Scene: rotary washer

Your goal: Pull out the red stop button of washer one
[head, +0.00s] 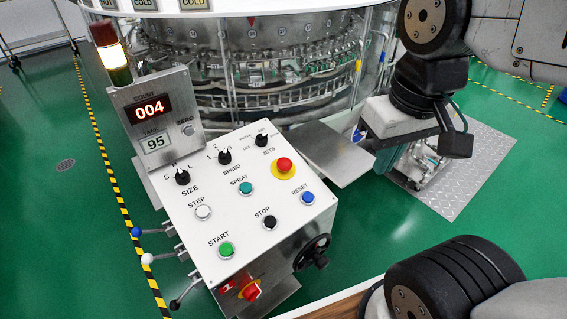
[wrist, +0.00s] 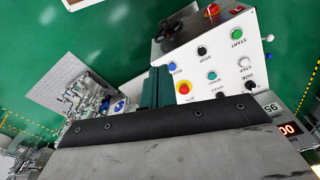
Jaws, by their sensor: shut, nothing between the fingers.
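The red mushroom button (head: 284,165) sits on a yellow disc at the right part of the white sloped control panel (head: 180,227). In the wrist view the red button (wrist: 184,87) shows just right of my fingers. My gripper (head: 384,162) is to the right of the panel in the head view, apart from the button. In the wrist view its dark green fingers (wrist: 156,88) are together with nothing between them. A black button (head: 270,222) labelled STOP is lower on the panel. Whether the red button is in or out cannot be told.
A red knob (head: 250,290) and a black handwheel (head: 312,252) are on the panel box's front. Levers (head: 160,257) stick out at its left. A counter display (head: 152,110) and the round washer (head: 260,70) stand behind. Green floor is open at left.

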